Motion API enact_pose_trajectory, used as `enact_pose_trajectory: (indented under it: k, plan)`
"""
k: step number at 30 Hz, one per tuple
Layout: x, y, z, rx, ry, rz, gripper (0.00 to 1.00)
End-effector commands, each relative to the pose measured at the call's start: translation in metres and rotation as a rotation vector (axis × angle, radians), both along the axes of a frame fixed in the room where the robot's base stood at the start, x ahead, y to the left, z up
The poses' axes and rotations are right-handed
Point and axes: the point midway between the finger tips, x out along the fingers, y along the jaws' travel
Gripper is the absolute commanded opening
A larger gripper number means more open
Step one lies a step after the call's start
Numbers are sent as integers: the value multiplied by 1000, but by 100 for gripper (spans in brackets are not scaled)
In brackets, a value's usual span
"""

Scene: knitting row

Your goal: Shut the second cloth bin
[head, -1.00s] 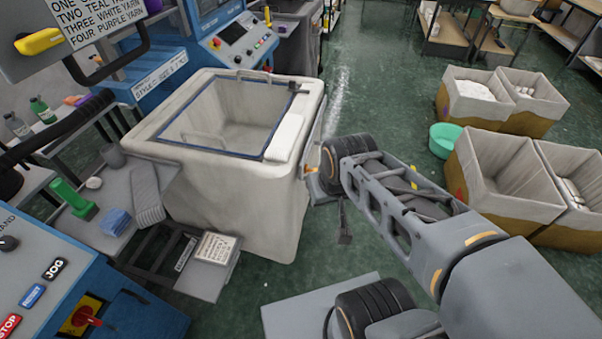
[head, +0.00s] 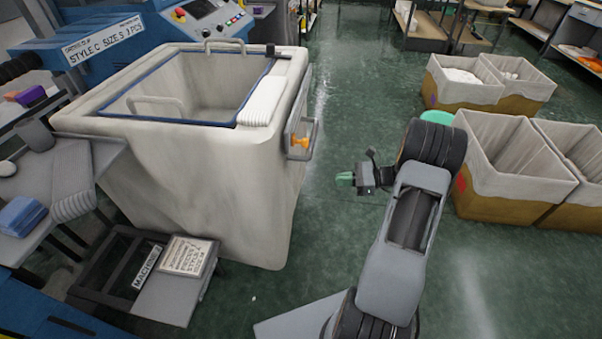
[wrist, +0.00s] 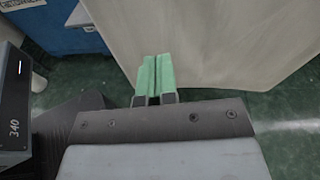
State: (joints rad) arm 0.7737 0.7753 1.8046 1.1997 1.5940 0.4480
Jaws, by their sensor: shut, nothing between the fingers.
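A large cream cloth bin (head: 200,165) stands at the left of the head view with its blue-edged top open. An orange latch-like part (head: 302,140) sits in a bracket on its right side. My gripper (head: 345,178) is to the right of the bin, apart from it, with its green fingers pointing left. In the wrist view the green fingertips (wrist: 154,80) are pressed together and empty, and the bin's pale wall (wrist: 220,40) fills the space beyond them. I cannot tell from the pictures which bin counts as the second.
A folded white cloth (head: 263,100) lies on the bin's right rim. A blue machine (head: 130,50) stands behind. A low stand with a labelled plate (head: 187,256) is in front. Several fabric boxes (head: 505,165) stand at the right.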

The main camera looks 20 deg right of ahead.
Motion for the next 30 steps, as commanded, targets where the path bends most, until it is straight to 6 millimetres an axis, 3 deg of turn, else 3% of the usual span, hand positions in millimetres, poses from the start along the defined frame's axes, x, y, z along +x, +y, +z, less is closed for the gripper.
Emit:
enact_pose_trajectory:
  k: [4,8,22,30]
  plan:
    - [15,-12,15,139,-13,-66,0]
    - [22,-6,24,190,-12,-76,0]
    - [63,68,24,193,-9,-73,0]
    - [80,97,24,191,-9,-76,0]
